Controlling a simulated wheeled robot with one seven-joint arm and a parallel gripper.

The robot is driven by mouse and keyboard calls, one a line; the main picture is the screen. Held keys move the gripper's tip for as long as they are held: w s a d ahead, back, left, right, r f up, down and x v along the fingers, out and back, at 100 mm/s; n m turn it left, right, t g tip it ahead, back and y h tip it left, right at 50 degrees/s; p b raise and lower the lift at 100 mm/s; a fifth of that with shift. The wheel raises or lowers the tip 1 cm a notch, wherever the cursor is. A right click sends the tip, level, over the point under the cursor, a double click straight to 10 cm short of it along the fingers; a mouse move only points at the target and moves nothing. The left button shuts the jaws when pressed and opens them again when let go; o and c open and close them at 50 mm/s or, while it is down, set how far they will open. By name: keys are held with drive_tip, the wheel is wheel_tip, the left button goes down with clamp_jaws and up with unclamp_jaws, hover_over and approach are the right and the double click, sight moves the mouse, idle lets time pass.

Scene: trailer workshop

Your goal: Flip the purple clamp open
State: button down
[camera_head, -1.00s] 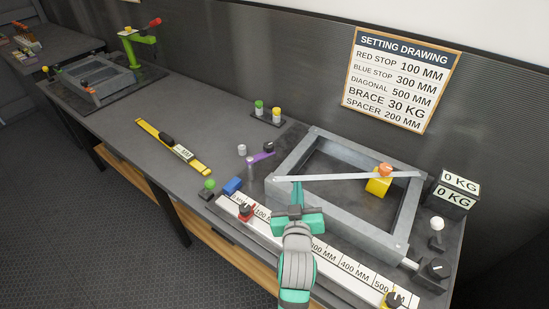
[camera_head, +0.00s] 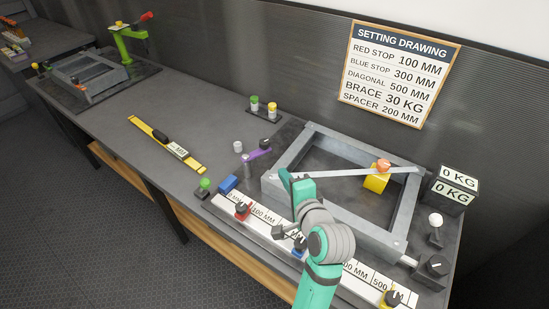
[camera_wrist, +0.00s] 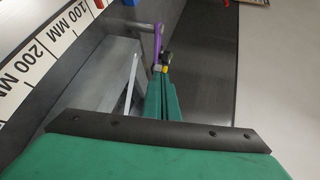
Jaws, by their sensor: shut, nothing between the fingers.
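My gripper (camera_head: 284,177) is over the frame's left end, right of and nearer than the clamp, pointing left. In the wrist view my gripper's green fingers (camera_wrist: 160,78) are together and empty. Contact with the clamp cannot be told.
A silver diagonal bar (camera_head: 340,174) crosses the frame near my gripper. A white ruler rail (camera_head: 268,216) with red stop (camera_head: 242,210) runs along the front. A blue block (camera_head: 228,183) and green-topped button (camera_head: 204,184) sit left.

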approach(266, 147)
drive_tip(key=x, duration=0.4)
drive_tip(key=shift+w+f, duration=0.1)
drive_tip(key=shift+f, duration=0.25)
drive_tip(key=shift+w+a, duration=0.25)
drive_tip(key=shift+w, duration=0.55)
